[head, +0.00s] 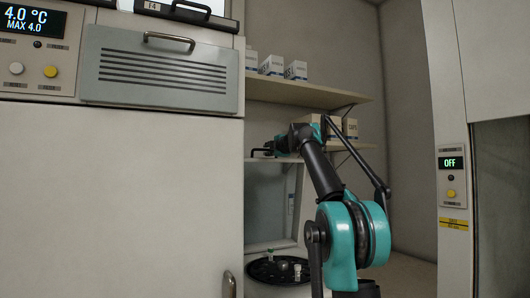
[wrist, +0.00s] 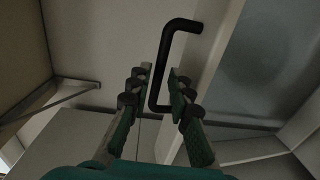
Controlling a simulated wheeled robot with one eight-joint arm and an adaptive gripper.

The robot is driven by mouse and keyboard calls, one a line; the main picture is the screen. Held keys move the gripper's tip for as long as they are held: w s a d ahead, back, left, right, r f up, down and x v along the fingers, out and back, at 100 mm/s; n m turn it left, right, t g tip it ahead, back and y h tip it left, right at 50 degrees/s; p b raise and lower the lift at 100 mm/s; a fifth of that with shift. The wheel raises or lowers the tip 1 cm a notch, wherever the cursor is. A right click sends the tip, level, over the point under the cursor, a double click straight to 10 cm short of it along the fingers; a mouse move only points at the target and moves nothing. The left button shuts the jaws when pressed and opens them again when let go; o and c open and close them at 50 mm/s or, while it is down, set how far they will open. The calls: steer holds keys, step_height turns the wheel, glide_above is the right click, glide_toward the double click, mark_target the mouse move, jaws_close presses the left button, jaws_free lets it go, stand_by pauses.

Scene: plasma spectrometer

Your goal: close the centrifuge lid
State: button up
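The centrifuge shows low in the head view, behind the big cabinet's edge, with a dark round rotor (head: 280,270) and a few small vials in it. Its lid (head: 264,200) stands raised above the rotor, a grey panel partly hidden by the cabinet. A black bar handle (wrist: 177,45) on a pale surface shows in the wrist view. My gripper (wrist: 160,86) is open, with one finger on each side of the handle's long bar and gaps visible. In the head view my gripper (head: 264,151) is small and dark near the lid's top edge.
A large cabinet (head: 120,190) with a vented drawer and a 4.0 °C display fills the left. A shelf (head: 300,91) with small boxes is above my arm. A unit with an OFF display (head: 451,163) stands at right.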

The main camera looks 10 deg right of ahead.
mark_target(266, 150)
steer(key=shift+x, duration=1.65)
jaws_close()
